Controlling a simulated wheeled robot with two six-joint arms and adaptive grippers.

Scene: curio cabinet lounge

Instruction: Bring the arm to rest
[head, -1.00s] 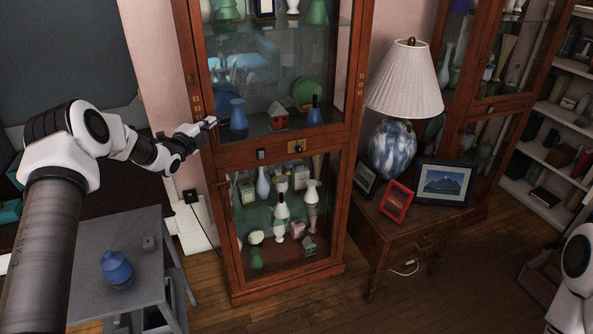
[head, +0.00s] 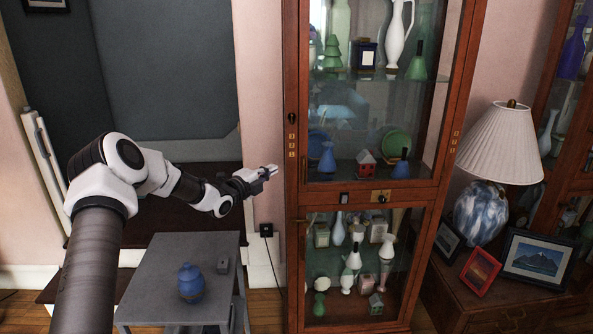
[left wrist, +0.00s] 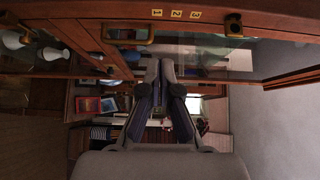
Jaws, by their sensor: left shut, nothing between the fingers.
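My left arm comes in from the left in the head view, bent at the elbow. Its gripper (head: 269,172) is held in the air just left of the curio cabinet (head: 294,160), above and behind the grey side table (head: 190,255). In the left wrist view the gripper's dark fingers (left wrist: 160,75) are together with nothing held between them. The cabinet's wooden frame (left wrist: 100,12) crosses the top of that view. My right gripper does not show.
Behind the cabinet's glass are several vases and small houses. A lamp (head: 481,211) and picture frames (head: 537,258) stand at the right. Open air lies between gripper and table.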

